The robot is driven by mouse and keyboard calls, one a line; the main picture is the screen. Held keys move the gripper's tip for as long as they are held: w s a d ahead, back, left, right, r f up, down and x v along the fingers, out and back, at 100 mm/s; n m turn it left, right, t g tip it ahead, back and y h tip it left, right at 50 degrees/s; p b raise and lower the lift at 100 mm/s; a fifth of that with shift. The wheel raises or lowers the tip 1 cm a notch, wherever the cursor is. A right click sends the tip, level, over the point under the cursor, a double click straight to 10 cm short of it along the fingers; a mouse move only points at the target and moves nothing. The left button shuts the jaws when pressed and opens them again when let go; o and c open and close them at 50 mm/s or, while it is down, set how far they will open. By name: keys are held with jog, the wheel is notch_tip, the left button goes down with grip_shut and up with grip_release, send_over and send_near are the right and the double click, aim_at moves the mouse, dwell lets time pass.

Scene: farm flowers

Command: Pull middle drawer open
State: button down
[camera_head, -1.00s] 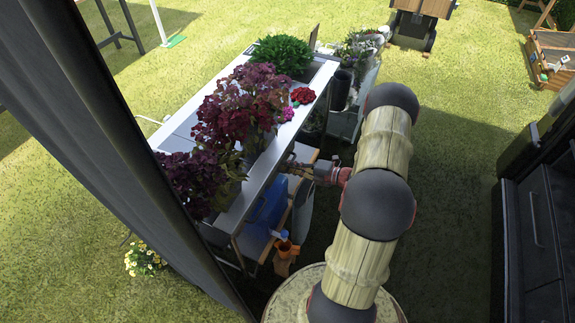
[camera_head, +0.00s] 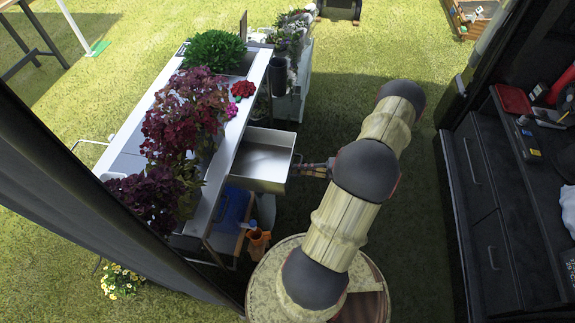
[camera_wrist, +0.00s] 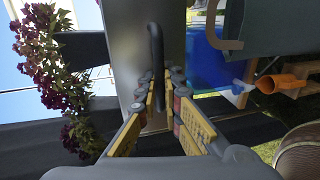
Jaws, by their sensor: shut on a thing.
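The drawer (camera_head: 262,158) is a grey metal box under the white-topped workbench (camera_head: 232,125). It stands well out from the bench, and its empty inside shows in the head view. Its front panel (camera_wrist: 125,45) fills the middle of the wrist view, with a dark bar handle (camera_wrist: 155,60) on it. My gripper (camera_wrist: 158,92) is at the handle, its yellow-padded fingers shut on the bar. In the head view my gripper (camera_head: 318,169) is at the drawer's right side, partly hidden by my arm.
Dark red flowers (camera_head: 185,120) and a green plant (camera_head: 212,48) stand on the bench. A blue container (camera_head: 232,207) and an orange object (camera_head: 258,243) are below the drawer. A dark cabinet (camera_head: 480,200) stands at the right. Grass lies between them.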

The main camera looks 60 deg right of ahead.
jog(key=shift+s+d, duration=0.1)
jog(key=shift+s, duration=0.2)
jog(key=c, duration=2.3)
grip_release()
jog(key=v, duration=1.2)
jog(key=shift+f, duration=0.1)
